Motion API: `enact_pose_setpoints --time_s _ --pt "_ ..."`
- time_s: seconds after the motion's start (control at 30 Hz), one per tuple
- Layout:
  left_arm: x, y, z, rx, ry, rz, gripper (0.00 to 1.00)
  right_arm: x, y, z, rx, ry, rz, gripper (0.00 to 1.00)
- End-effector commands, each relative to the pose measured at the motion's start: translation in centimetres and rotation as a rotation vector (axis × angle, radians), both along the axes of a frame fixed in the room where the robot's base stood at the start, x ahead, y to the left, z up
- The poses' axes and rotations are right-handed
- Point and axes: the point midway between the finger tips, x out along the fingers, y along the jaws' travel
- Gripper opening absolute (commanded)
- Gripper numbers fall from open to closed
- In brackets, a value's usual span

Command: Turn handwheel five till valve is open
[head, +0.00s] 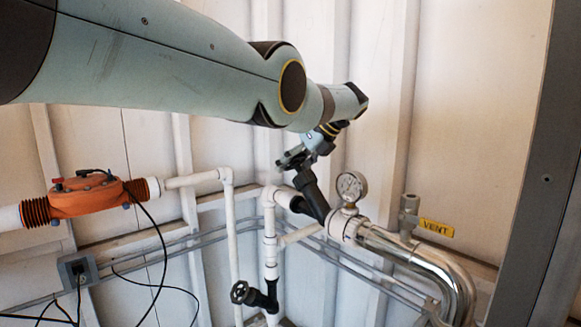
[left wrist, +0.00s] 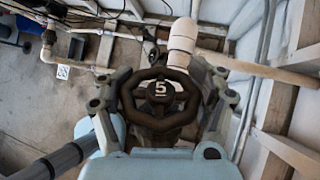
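Handwheel five (left wrist: 160,122) is dark and lobed, with a white 5 on its hub. In the left wrist view it sits between the two fingers of my left gripper (left wrist: 160,85), one at each side of the rim. The gaps to the rim are very small; I cannot tell whether the fingers touch it. In the head view my left gripper (head: 305,155) is at the top of a dark, tilted valve (head: 312,195) on the white pipe, and hides the wheel there. How far the valve is open does not show. My right gripper is in neither view.
A pressure gauge (head: 351,187) stands close to the right of the valve. A bent metal pipe (head: 452,278) and a yellow VENT tag (head: 436,227) are further right. An orange pipe unit (head: 90,195) is at left. A second dark handwheel (head: 240,292) is lower down.

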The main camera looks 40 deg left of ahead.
Motion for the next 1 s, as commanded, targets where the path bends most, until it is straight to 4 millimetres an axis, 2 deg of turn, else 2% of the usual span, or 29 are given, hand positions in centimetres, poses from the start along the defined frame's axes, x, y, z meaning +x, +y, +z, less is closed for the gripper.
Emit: enact_pose_setpoints --time_s 0.03,0.2,0.53,0.83,1.0 --pt "0.0 0.0 -0.1 0.0 0.001 0.0 0.72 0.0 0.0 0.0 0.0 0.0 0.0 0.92" --pt "0.0 0.0 0.0 0.0 0.001 0.0 0.92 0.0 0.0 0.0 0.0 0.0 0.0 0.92" --pt "0.2 -0.3 0.4 0.001 -0.001 -0.002 0.92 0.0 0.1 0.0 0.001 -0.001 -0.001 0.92" --pt "1.2 -3.4 4.2 0.0 -0.001 -0.002 0.92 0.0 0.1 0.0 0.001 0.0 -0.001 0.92" --pt "1.6 -4.5 5.4 0.001 0.001 -0.002 0.92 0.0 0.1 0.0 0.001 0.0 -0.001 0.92"
